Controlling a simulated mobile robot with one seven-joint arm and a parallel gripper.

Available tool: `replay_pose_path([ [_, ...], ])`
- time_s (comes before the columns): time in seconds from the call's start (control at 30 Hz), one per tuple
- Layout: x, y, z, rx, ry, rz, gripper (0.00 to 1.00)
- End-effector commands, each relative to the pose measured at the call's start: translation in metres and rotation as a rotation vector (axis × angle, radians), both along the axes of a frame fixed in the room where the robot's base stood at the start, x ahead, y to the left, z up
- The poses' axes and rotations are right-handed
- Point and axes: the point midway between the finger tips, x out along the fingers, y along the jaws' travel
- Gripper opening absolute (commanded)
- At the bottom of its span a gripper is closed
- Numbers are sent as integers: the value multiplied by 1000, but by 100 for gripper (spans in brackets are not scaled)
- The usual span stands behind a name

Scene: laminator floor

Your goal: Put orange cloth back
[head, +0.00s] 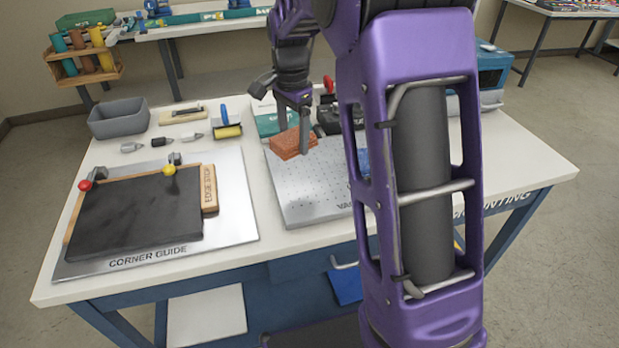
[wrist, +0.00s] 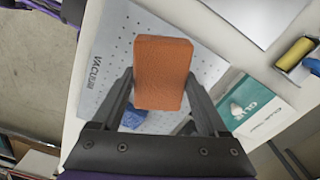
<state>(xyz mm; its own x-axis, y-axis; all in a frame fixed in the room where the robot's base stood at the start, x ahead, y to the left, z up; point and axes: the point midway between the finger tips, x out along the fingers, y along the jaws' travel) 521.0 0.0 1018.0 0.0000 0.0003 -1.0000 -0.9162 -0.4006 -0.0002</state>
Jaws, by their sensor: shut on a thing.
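The orange cloth (head: 287,145) is a folded, thick rectangular pad. My gripper (head: 293,132) is shut on it, one finger showing at its right side in the head view. In the wrist view the orange cloth (wrist: 163,85) sits between the two fingers of my gripper (wrist: 162,78). It appears held over the perforated vacuum plate (head: 310,205), near its back left part; the exact gap below it cannot be told. The vacuum plate also shows in the wrist view (wrist: 110,62). A blue cloth (head: 363,161) lies on the plate, partly hidden by my arm.
A corner guide board (head: 238,215) with a black mat (head: 135,215) is at the left. Behind are a grey bin (head: 118,118), small tools and a yellow roller (head: 228,131). A green-and-white glue packet (wrist: 262,108) lies beside the plate. My arm hides the table's right part.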

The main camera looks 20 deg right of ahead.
Motion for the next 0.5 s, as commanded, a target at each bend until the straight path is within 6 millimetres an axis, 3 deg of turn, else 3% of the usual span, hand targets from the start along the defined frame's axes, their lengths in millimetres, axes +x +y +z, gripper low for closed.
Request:
replay_pose_path([
  [0.17,0,0,-2,0,0,-17,24],
  [0.5,0,0,-49,0,2,-20,24],
])
